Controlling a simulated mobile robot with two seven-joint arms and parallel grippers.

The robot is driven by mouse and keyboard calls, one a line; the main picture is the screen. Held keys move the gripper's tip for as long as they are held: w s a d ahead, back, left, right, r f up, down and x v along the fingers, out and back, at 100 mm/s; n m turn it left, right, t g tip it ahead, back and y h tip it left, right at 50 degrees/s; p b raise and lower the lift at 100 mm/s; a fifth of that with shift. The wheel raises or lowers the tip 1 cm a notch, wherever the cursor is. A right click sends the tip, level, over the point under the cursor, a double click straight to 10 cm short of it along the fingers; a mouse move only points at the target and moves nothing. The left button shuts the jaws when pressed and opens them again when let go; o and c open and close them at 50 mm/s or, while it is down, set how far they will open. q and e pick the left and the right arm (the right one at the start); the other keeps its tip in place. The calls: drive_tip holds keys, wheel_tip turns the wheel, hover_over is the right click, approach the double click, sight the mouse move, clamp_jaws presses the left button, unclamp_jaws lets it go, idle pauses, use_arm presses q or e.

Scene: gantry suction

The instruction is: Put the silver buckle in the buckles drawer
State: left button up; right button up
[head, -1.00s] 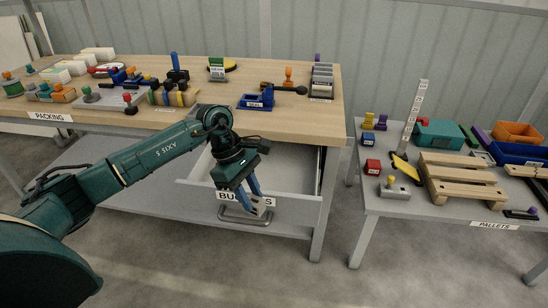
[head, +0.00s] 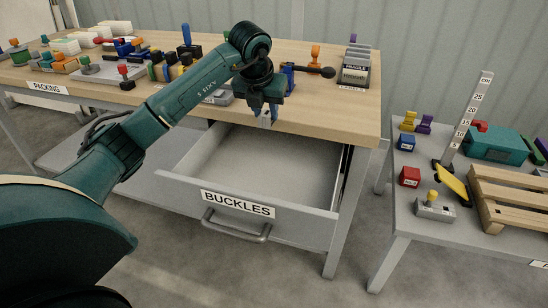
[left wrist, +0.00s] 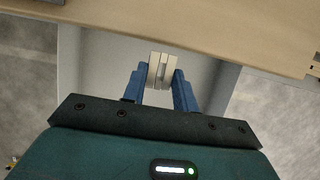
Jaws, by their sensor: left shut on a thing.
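My left gripper (head: 265,112) is shut on the silver buckle, which shows clearly between the blue fingers in the left wrist view (left wrist: 162,70). In the head view the fingers hide most of the buckle. The gripper points down by the table's front edge, over the back part of the buckles drawer (head: 325,220). The drawer is pulled open and its visible inside is empty. Its front bears the label BUCKLES and a bar handle (head: 236,228). The buckle is held above the drawer floor, apart from it. My right gripper is not in view.
The packing table (head: 335,118) carries stamps and blocks, several at its left, and a label rack (head: 355,70) at its right. A pallets table (head: 415,240) stands to the right, with a wooden pallet (head: 505,190) and an upright ruler (head: 468,115). Floor between the tables is clear.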

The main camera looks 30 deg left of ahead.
use_arm(q)
wheel_tip(320, 180, down, 16)
drive_tip(key=shift+r+b, duration=0.2)
drive_tip(key=shift+b, duration=0.95)
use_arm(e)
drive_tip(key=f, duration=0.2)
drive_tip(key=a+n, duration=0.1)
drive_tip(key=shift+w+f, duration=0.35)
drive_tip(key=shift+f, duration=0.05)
use_arm(q)
drive_tip(key=o, duration=1)
drive_tip(key=shift+s, duration=0.1)
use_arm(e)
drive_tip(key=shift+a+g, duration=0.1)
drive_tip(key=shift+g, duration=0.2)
use_arm(q)
drive_tip(key=shift+r, duration=0.3)
drive_tip(key=shift+p+v, duration=1.05)
drive_tip(key=shift+v, duration=4.7)
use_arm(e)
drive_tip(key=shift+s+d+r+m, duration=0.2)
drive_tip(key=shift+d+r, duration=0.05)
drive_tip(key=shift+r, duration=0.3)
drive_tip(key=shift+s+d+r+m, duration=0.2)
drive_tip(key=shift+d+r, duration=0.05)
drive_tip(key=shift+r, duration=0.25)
